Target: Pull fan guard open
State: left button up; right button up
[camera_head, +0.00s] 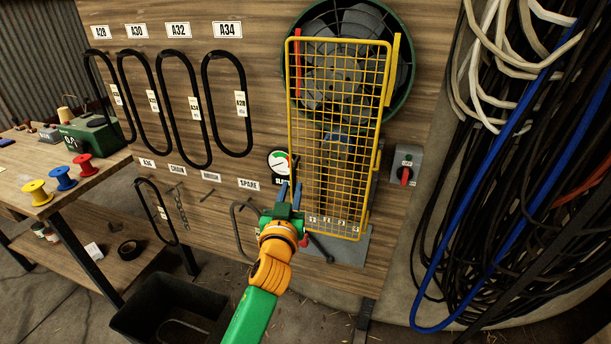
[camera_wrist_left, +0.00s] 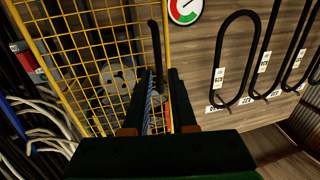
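The fan guard (camera_head: 333,130) is a yellow wire-mesh panel standing upright in front of a round dark fan (camera_head: 400,70) on the wooden wall. A red strip (camera_head: 298,65) runs along its upper left edge. My left gripper (camera_head: 290,189) is at the guard's lower left edge, pointing up, with its fingers apart. In the left wrist view the guard (camera_wrist_left: 65,30) fills the left side. A dark bent rod (camera_wrist_left: 155,45) shows beyond the gap between the fingers; I cannot tell whether they touch anything. My right gripper is out of view.
A gauge (camera_head: 279,161) sits left of the guard and a grey switch box (camera_head: 407,164) right of it. Black belts (camera_head: 229,105) hang at left. Cables (camera_head: 530,190) hang at right. A workbench (camera_head: 28,165) and black bin (camera_head: 165,310) stand at left.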

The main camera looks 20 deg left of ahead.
aim_at(294, 182)
pick_arm(q)
jog(key=w, duration=0.4)
jog(key=shift+w+a+f, duration=0.2)
jog(key=shift+a, duration=0.05)
jog(key=shift+s+r, duration=0.1)
jog(key=shift+s, duration=0.1)
jog(key=shift+c, duration=0.5)
grip_shut()
dwell(0.5)
